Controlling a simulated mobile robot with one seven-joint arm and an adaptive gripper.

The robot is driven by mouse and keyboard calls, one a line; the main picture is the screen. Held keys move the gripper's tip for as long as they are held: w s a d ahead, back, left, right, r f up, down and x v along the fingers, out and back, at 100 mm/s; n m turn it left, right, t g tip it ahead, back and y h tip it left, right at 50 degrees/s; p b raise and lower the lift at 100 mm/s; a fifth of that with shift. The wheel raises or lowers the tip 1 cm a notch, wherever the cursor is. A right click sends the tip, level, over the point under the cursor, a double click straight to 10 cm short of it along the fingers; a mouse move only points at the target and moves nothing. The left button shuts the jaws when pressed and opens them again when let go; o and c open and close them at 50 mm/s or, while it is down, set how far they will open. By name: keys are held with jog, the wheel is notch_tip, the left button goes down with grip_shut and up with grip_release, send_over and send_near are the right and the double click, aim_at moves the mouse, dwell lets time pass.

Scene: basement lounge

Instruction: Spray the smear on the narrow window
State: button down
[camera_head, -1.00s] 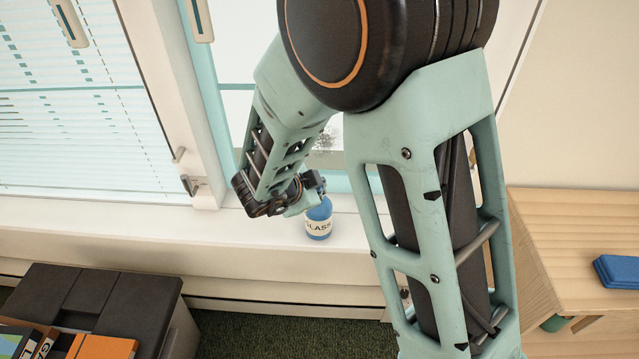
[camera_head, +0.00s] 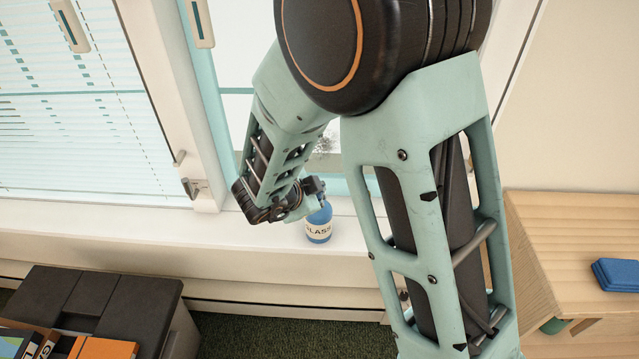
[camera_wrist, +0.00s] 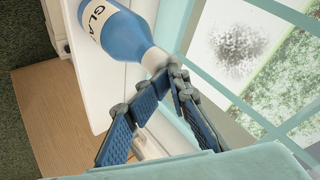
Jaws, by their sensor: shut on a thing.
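A blue spray bottle (camera_head: 319,228) with a white label reading "GLASS" is upright at the window sill, just below the narrow window. In the wrist view the bottle (camera_wrist: 112,28) lies slanted at the upper left, its neck at the fingertips. My gripper (camera_head: 313,194) is shut on its upper part; in the wrist view my gripper (camera_wrist: 172,76) shows blue-padded fingers meeting at the neck. The spray head is mostly hidden. A dark speckled smear (camera_wrist: 238,48) is on the narrow window's pane; in the head view the smear (camera_head: 323,147) is partly hidden by my arm.
The white sill (camera_head: 150,222) is otherwise clear. A wide window with blinds (camera_head: 80,120) is at left. A dark box (camera_head: 95,300) with books stands at lower left. A wooden table (camera_head: 565,230) with a blue case (camera_head: 618,274) is at right.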

jog(key=shift+s+r+g+p, duration=0.3)
jog(key=shift+r+p, duration=0.2)
jog(key=shift+p, duration=1.25)
notch_tip(320, 180, up, 2)
jog(key=shift+r+p, duration=0.1)
jog(key=shift+p, duration=0.95)
jog(key=shift+w, duration=0.15)
jog(key=shift+w+a, duration=0.1)
